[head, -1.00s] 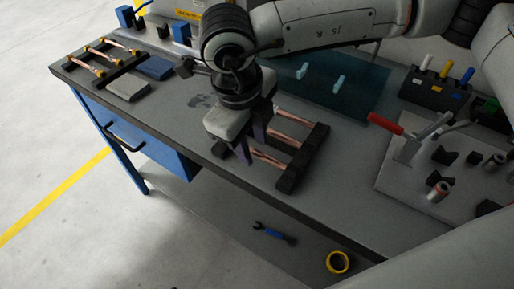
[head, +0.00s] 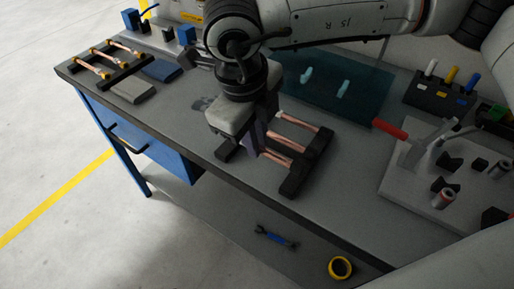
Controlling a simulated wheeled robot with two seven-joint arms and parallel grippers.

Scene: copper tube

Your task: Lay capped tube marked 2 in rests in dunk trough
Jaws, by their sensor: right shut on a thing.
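My right gripper (head: 256,150) points down over the left end of the copper tubes in the near black rack. It is shut on a copper tube (head: 276,157), apparently the nearest one; its fingers hide the tube's left end. Two more copper tubes, a middle one (head: 292,142) and a far one (head: 308,124), lie beside it. The dark teal dunk trough (head: 370,112) is behind the rack, with two pale blue rests (head: 343,88) standing in it. I cannot read a mark 2 on any tube. My left gripper is not in view.
A black rack (head: 120,76) with brass-ended copper tubes stands at the far left of the bench, near grey and blue blocks. A red-handled tool (head: 390,128) and a grey plate with fittings (head: 410,185) are at the right. Bare bench lies left of the near rack.

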